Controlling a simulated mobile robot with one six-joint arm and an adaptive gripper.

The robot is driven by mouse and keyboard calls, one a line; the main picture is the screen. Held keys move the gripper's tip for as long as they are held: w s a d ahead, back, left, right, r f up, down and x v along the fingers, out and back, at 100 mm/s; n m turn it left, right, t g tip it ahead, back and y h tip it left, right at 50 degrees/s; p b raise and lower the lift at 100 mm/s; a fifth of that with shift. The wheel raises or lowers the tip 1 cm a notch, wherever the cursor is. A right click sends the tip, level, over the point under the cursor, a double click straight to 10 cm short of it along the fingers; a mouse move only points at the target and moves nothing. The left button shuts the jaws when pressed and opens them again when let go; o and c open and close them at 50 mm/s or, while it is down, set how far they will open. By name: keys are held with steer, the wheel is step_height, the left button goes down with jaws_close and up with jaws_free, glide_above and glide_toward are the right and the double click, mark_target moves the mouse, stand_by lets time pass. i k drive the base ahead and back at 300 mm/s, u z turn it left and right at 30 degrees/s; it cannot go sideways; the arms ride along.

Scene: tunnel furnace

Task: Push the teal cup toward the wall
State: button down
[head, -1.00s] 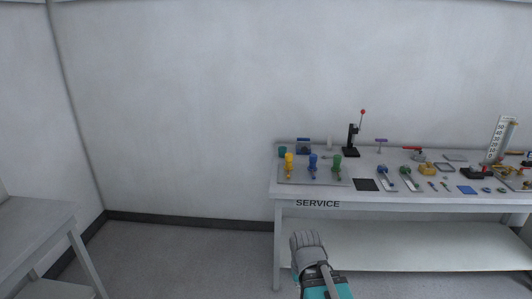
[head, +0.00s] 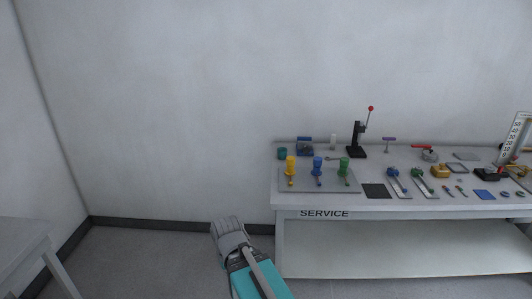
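The teal cup (head: 282,153) is small and stands at the back left corner of the service bench (head: 402,209), close to the wall (head: 180,110). It is behind the yellow valve and left of a small blue box. My gripper (head: 225,222) is low in front of the bench's left end, below the bench top and well apart from the cup. Its grey fingers point up and away from me, and I cannot tell whether they are open or shut.
A grey plate with yellow (head: 290,167), blue (head: 318,166) and green (head: 344,166) valves stands in front of the cup. A black press (head: 357,140) is further right. Another table (head: 22,246) stands at the far left. The floor between the tables is clear.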

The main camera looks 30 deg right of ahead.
mark_target(282, 154)
steer(key=z, duration=0.1)
steer(key=i, duration=0.8)
steer(key=z, duration=0.8)
steer(key=i, duration=0.8)
steer(key=z, duration=0.05)
